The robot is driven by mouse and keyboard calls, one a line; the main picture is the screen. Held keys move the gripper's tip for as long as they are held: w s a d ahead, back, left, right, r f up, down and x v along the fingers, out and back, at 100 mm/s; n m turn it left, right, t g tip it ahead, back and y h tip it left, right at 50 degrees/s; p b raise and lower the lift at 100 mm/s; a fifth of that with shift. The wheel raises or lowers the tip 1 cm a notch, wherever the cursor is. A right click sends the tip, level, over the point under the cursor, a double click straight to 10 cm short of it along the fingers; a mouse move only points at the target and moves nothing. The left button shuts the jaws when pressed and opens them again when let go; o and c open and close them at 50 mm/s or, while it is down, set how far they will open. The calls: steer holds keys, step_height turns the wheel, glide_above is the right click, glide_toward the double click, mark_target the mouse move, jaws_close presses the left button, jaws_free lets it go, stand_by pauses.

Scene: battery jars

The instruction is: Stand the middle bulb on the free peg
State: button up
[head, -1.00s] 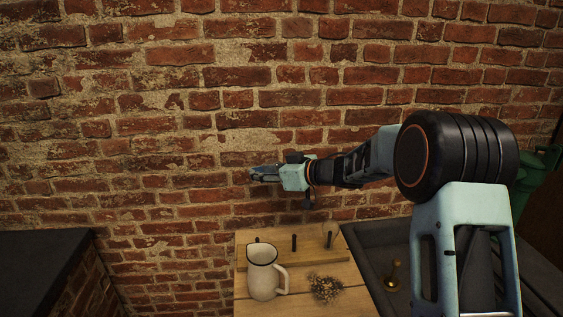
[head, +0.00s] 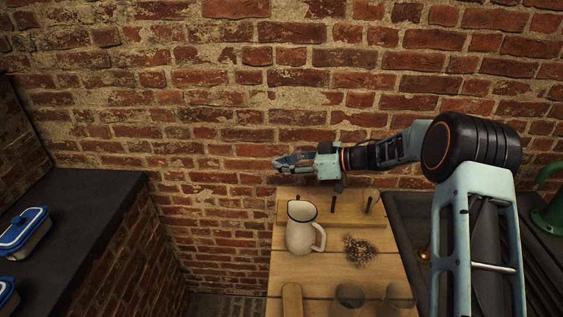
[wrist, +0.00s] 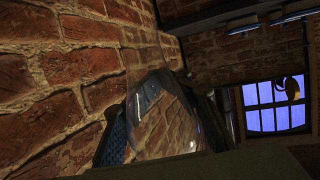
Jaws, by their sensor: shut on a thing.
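My gripper (head: 282,163) is in front of the brick wall, above and slightly left of the white jug, pointing left. In the wrist view it is shut on a clear glass bulb (wrist: 165,105), whose rounded wall lies between the fingers; in the head view the bulb is too faint to make out. A wooden peg board (head: 348,216) lies at the back of the table. Its dark middle peg (head: 333,203) looks bare. The right peg (head: 368,205) has clear glass (head: 374,194) around or beside it. The left peg is largely hidden by the jug.
The white jug (head: 301,232) stands before the board's left end. A dried flower bunch (head: 359,250) lies right of it. Two glass jars (head: 349,295) (head: 399,294) stand at the front. A dark sink (head: 400,215) is right; a dark counter (head: 75,225) with blue-lidded boxes (head: 25,232) is left.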

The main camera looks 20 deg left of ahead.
steer(key=shift+f+b, duration=3.15)
steer(key=shift+f, duration=2.7)
steer(key=o, duration=1.2)
steer(key=shift+c, duration=0.2)
